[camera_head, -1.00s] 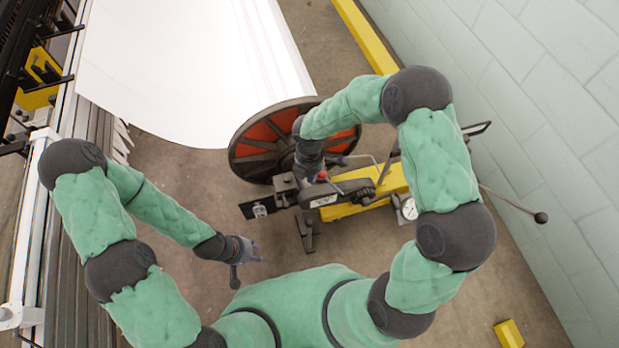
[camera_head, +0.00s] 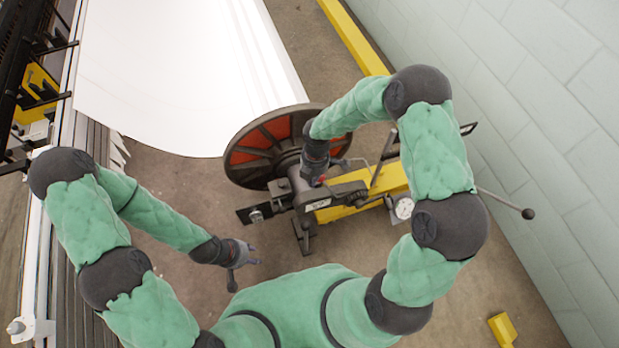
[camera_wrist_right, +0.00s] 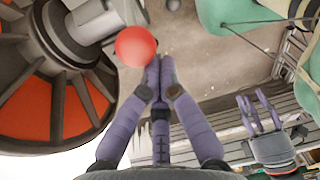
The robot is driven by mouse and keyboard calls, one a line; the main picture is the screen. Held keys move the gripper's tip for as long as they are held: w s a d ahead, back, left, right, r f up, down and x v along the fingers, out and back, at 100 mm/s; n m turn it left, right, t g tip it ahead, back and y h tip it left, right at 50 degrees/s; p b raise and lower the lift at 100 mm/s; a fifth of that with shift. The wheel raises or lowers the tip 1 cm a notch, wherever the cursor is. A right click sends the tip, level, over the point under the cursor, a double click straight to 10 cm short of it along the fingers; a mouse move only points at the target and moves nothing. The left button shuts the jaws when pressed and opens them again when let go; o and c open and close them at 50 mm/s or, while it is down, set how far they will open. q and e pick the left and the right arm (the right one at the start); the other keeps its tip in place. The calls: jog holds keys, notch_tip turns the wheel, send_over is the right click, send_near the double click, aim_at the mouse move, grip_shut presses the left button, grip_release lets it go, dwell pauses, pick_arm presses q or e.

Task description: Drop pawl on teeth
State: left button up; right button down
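A red ball knob (camera_wrist_right: 136,46) shows large at the fingertips of my right gripper (camera_wrist_right: 155,75) in the right wrist view. The fingertips are closed together, beside and partly behind the knob; I see no clear grasp on it. In the head view my right gripper (camera_head: 314,180) reaches down at the beam's end, next to the dark lever arm (camera_head: 346,189), and mostly hides the knob. I cannot clearly make out the pawl or the ratchet teeth. My left gripper (camera_head: 245,253) hangs open and empty over the floor; it also shows in the right wrist view (camera_wrist_right: 258,118).
The beam's flange disc (camera_head: 262,150), dark with orange-red panels, stands beside the right hand, with white warp sheet (camera_head: 190,75) behind. A yellow stand (camera_head: 392,180) carries a gauge (camera_head: 403,207) and a long rod ending in a ball (camera_head: 527,213). A block wall (camera_head: 540,110) bounds the right.

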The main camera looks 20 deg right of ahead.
jog(key=d+r+y+p, duration=0.1)
jog(key=d+p, duration=0.5)
jog(key=d, duration=0.7)
jog(key=shift+w+r+p, duration=0.3)
jog(key=shift+r, duration=0.5)
jog(key=shift+d, duration=0.1)
jog(key=shift+w+d, duration=0.15)
jog(key=shift+r, duration=0.1)
notch_tip(320, 180, up, 9)
jog(key=p, duration=0.2)
jog(key=shift+s+y+p, duration=0.25)
jog(key=shift+y+p, duration=0.05)
jog(key=shift+p, duration=0.05)
